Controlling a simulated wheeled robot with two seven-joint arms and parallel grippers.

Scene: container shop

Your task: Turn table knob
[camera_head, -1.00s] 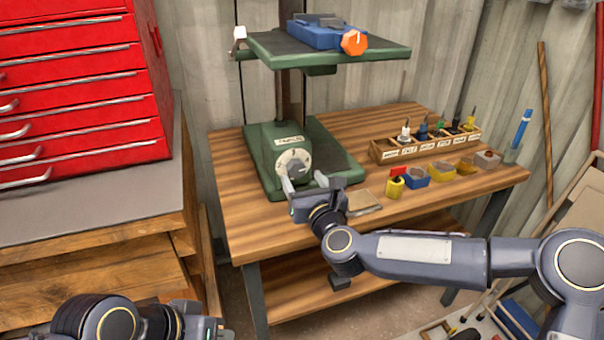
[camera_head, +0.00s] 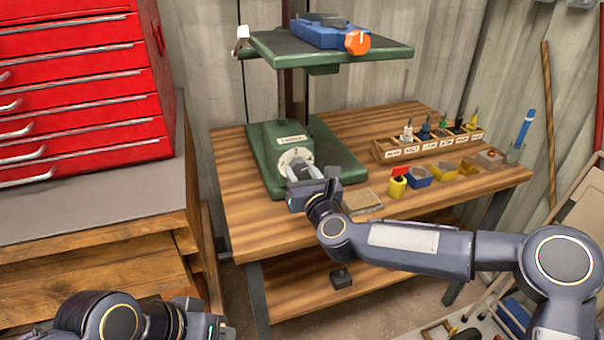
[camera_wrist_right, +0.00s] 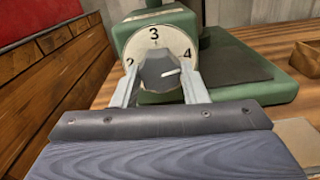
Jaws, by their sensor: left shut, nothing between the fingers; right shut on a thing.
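The table knob (camera_wrist_right: 158,73) is dark and faceted with a white mark. It sits on a round white dial (camera_wrist_right: 162,38) numbered 2, 3 and 4, on the green base of a drill-press-like stand (camera_head: 270,165). The mark points right, near the 4. My right gripper (camera_wrist_right: 159,80) is shut on the knob, one finger on each side; in the head view its fingers partly hide the knob. The green table (camera_head: 385,52) is high on the stand's column. My left gripper (camera_head: 212,326) is shut and empty at the bottom left, far from the knob.
A blue vise (camera_head: 322,36) with an orange knob (camera_head: 357,42) sits on the green table. A labelled wooden rack (camera_head: 400,153) and several small bins stand on the workbench (camera_head: 235,205), right of the stand. A red drawer cabinet (camera_head: 80,90) is at the left.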

